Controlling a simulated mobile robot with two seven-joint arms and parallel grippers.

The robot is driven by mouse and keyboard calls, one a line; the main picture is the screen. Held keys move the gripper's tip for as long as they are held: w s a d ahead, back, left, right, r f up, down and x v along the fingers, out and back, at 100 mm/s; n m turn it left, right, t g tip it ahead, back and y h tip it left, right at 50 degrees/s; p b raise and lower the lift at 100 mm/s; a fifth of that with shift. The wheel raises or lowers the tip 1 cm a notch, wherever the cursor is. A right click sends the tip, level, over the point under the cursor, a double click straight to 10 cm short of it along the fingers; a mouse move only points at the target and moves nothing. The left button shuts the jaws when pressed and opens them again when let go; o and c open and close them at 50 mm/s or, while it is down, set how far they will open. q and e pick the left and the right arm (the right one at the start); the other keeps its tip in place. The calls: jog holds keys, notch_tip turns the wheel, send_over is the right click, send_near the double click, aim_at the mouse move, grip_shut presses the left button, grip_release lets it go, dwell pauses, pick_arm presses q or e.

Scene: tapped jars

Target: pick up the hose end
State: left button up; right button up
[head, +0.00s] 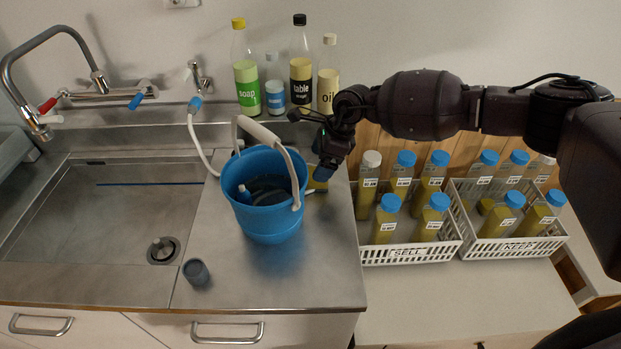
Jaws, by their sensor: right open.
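A white hose (201,147) runs from a blue connector (195,104) on the small wall tap, down to the counter and behind the blue bucket (268,222). A small white and light-blue piece (244,191) that looks like the hose end shows inside the bucket, near its left inner wall. My right gripper (325,174) points down just right of the bucket's rim, apart from the hose piece. It is open; its fingers are dark and partly hard to make out. My left gripper is not in view.
The bucket's white handle (291,167) stands up over its opening. A small grey cup (196,272) stands at the counter front. Bottles, such as the soap bottle (246,80), line the back ledge. Crates marked SELL (408,254) and KEEP (515,248) hold jars at right. A sink (95,225) lies left.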

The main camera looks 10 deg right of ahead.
aim_at(311, 173)
jog(key=shift+a+x, duration=0.25)
jog(key=shift+x, duration=2.35)
jog(key=shift+r, duration=0.15)
jog(key=shift+c, duration=0.4)
jog(key=c, duration=0.9)
jog(key=shift+r, duration=0.1)
